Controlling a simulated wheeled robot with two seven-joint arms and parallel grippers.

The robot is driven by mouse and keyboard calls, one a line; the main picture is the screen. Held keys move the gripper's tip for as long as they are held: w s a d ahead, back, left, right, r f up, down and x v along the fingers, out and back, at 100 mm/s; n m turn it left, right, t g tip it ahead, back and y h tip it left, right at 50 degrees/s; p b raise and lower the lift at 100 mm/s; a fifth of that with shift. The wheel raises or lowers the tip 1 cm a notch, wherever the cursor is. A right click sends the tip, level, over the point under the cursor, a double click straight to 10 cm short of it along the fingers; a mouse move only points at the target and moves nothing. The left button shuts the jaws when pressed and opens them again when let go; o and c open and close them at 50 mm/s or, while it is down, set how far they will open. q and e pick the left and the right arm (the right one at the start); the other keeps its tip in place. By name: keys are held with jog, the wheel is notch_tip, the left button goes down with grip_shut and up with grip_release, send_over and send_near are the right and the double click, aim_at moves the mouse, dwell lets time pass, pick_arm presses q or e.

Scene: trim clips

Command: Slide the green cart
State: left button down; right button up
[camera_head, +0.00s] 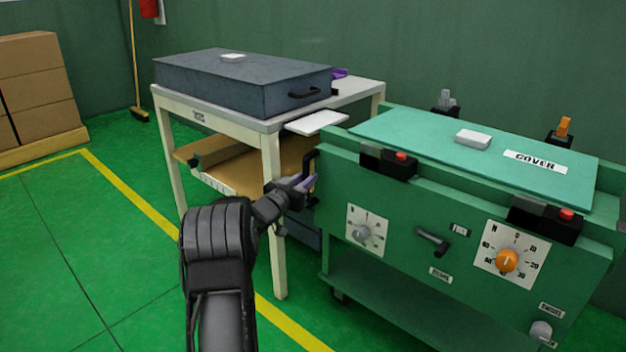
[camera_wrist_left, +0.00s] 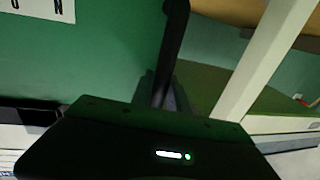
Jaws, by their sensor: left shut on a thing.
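The green cart (camera_head: 400,212) stands at the right in the head view, with dials, a small lever and switch boxes on it. A black bar handle (camera_head: 308,165) stands up at its left end. My left gripper (camera_head: 304,186) is at this handle and shut on it. In the left wrist view, the dark handle (camera_wrist_left: 174,45) runs down between the fingers, beside the green cart panel (camera_wrist_left: 110,50). The fingertips are partly hidden there. My right gripper is in neither view.
A white-framed table (camera_head: 276,200) with a dark grey case (camera_head: 240,82) stands left of the cart, close to its left end. A broom (camera_head: 136,60) and stacked boxes (camera_head: 38,85) are farther left. Green floor (camera_head: 100,240) with yellow lines is clear in front.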

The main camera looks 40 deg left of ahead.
pick_arm(q)
jog(key=shift+s+a+r, duration=0.15)
jog(key=shift+a, duration=0.15)
jog(key=c, duration=1.7)
grip_release()
jog(key=o, duration=0.4)
jog(key=p+v, duration=0.2)
jog(key=v, duration=0.5)
jog(key=shift+s, duration=0.3)
jog(key=shift+d, duration=0.1)
